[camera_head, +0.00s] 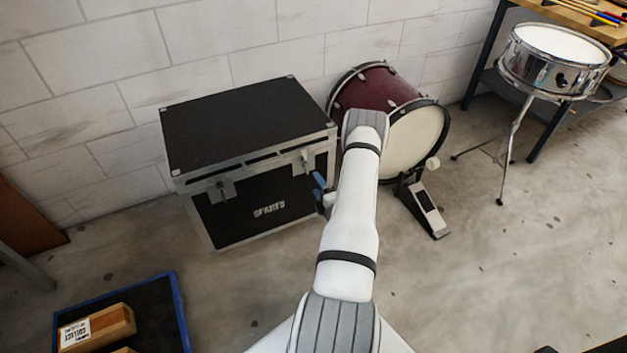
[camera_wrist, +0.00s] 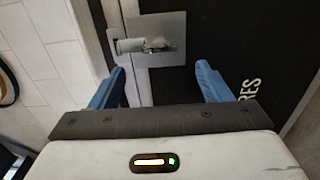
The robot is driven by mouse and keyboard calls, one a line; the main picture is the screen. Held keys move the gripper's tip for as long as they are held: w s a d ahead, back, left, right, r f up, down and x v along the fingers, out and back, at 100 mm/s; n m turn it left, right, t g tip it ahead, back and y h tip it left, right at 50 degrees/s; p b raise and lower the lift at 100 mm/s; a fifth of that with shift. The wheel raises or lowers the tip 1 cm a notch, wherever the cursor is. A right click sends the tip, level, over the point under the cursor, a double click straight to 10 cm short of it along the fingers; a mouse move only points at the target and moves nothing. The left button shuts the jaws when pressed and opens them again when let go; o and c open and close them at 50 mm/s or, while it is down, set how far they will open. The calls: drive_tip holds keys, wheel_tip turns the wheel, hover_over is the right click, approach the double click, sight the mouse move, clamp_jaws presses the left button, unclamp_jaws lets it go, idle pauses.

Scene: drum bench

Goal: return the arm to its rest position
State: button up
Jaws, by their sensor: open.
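My arm reaches forward across the middle of the head view. My gripper (camera_head: 321,186) is partly hidden behind my arm there, with a blue finger showing in front of the right part of the black flight case (camera_head: 240,120). In the wrist view both blue fingers of my gripper (camera_wrist: 159,76) are spread apart with nothing between them. Just beyond them are a metal latch (camera_wrist: 150,40) and the black front of the case (camera_wrist: 230,35). The latch looks apart from the fingers, but the exact gap is hard to tell. The case lid is down.
A dark red bass drum (camera_head: 375,88) with a pedal (camera_head: 430,208) stands right of the case. A snare drum (camera_head: 555,62) on a stand is near a workbench (camera_head: 585,20). The right floor is mostly clear.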

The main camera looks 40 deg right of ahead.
sight(306, 162)
drive_tip(key=shift+s, duration=0.2)
idle(0.4)
